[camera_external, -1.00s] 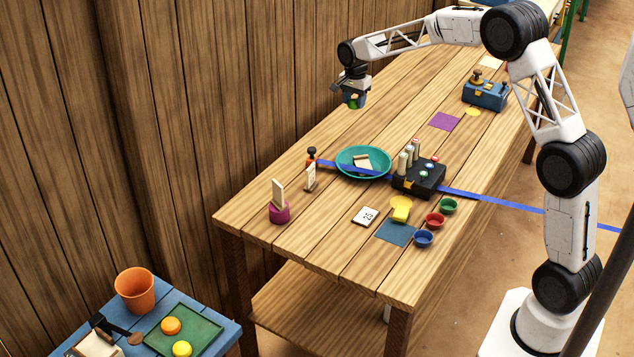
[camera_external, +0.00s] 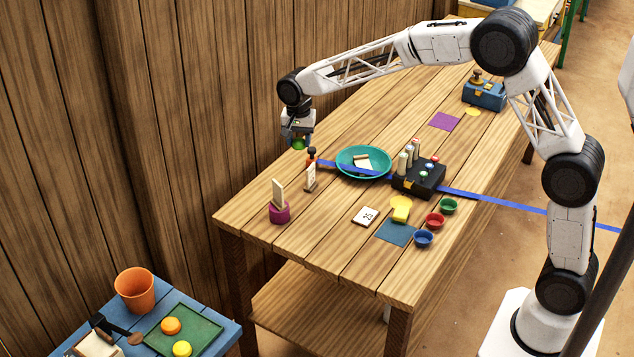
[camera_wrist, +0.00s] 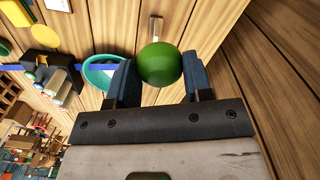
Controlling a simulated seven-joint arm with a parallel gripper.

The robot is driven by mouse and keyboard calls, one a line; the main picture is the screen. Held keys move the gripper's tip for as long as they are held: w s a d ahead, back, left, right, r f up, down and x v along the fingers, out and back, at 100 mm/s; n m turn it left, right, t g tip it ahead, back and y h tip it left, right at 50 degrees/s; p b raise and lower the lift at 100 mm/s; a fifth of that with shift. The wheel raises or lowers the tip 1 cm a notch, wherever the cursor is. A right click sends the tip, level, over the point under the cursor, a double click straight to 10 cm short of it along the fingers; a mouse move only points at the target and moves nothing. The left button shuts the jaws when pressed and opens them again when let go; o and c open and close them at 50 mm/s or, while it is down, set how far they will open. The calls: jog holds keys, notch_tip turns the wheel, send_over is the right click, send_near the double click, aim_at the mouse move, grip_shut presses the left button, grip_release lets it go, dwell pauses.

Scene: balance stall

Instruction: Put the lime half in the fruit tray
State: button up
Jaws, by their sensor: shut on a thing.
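My gripper (camera_external: 298,142) is in the air above the far left side of the wooden table, near the plank wall. It is shut on the green lime half (camera_external: 298,144), which shows as a round green shape between the fingers in the wrist view (camera_wrist: 160,64). The fruit tray is most likely the green tray (camera_external: 188,333) on the low blue table at the lower left; an orange fruit piece (camera_external: 171,325) and a yellow one (camera_external: 182,348) lie on it. The lime half is well away from this tray.
A teal bowl (camera_external: 347,173), an orange-and-black stamp-like object (camera_external: 311,156), card stands and a black box (camera_external: 412,181) with bottles stand on the wooden table. An orange bucket (camera_external: 134,291) stands behind the green tray on the blue table (camera_external: 226,330). The wall borders the left side.

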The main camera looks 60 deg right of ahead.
jog(key=s+a+n, duration=0.3)
jog(key=s+a, duration=0.1)
jog(key=a, duration=1)
jog(key=s+a+n, duration=0.2)
jog(key=s+a, duration=0.2)
jog(key=a, duration=1)
jog(key=s+a+n, duration=0.3)
jog(key=s+a, duration=0.4)
jog(key=a, duration=0.4)
jog(key=s+a+n, duration=0.2)
jog(key=s+a, duration=0.5)
jog(key=a, duration=0.4)
notch_tip(320, 180, down, 13)
send_over(203, 331)
jog(key=shift+w+f, duration=0.1)
jog(key=shift+f, duration=0.7)
jog(key=shift+f, duration=1.75)
